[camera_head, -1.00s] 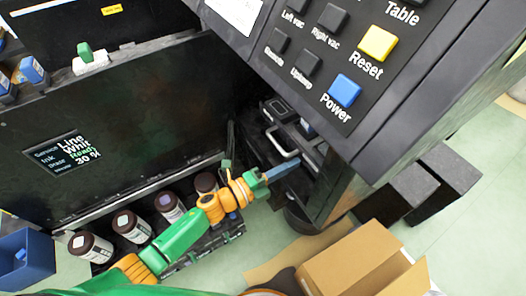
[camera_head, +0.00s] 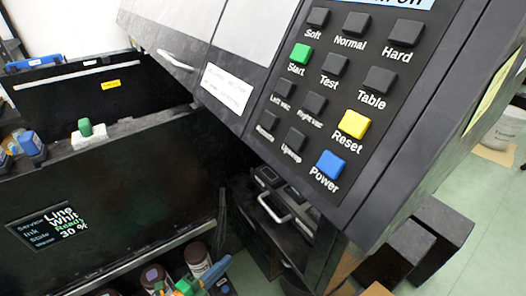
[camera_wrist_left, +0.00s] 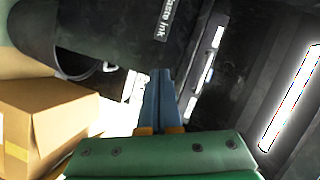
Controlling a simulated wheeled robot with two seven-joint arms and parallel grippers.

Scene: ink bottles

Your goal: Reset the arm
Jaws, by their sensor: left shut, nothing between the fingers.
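My left arm is green and orange with blue fingers. In the head view only the left gripper (camera_head: 222,267) shows at the bottom edge, in front of the row of ink bottles. In the left wrist view its fingers (camera_wrist_left: 161,100) lie together, shut, with nothing between them, pointing toward the black machine. A dark ink bottle with a brown cap (camera_head: 196,256) stands just behind the gripper, and another bottle (camera_head: 152,276) stands to its left. Whether the gripper touches a bottle cannot be told. My right gripper is not in view.
The printer's control panel (camera_head: 330,110) with its coloured buttons overhangs at the upper right. A status screen (camera_head: 52,230) is at the left. A black bin marked "Waste Ink" (camera_wrist_left: 115,30) and a cardboard box (camera_wrist_left: 45,120) show in the left wrist view.

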